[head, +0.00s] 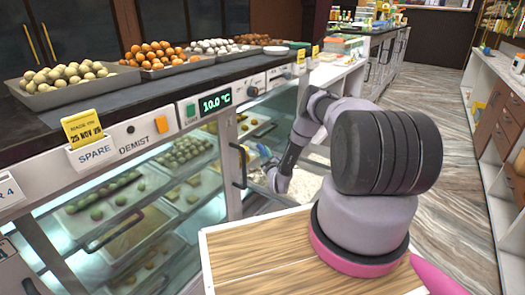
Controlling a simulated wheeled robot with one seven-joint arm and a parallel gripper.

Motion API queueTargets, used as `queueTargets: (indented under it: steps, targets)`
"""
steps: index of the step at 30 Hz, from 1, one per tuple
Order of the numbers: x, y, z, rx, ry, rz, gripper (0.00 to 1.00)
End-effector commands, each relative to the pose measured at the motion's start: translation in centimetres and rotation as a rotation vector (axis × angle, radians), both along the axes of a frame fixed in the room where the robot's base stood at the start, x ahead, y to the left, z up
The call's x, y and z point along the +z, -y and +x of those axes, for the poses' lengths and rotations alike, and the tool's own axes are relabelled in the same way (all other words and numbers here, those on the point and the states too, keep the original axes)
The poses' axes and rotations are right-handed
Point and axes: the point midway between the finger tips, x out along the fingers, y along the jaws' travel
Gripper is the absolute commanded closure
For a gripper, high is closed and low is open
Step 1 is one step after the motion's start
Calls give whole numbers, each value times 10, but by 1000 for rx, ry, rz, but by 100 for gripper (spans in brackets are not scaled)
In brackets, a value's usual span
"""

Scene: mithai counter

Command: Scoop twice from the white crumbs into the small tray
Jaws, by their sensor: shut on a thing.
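My gripper (271,178) is low beside the case, small and partly hidden by my own wrist. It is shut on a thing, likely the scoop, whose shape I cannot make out. A pale speckled patch, seemingly the white crumbs (304,187), shows behind and right of my wrist; its container is mostly hidden by my arm. I cannot tell whether the scoop touches the crumbs. I cannot single out the small tray.
Trays of round sweets (72,84) line the dark counter top (130,88). The glass case (150,215) below holds more trays. A small blue and yellow thing (262,151) is near my gripper.

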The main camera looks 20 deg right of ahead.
Motion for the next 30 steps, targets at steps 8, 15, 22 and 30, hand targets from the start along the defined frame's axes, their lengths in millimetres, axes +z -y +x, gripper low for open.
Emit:
queueTargets:
  steps: [8, 15, 22, 30]
  targets:
    - [-37, 18, -22, -1, 64, 48, 100]
    - [-55, 38, -50, 3, -13, -10, 100]
    - [-83, 52, -69, 6, -231, -184, 100]
    - [-73, 54, -68, 0, -361, -285, 100]
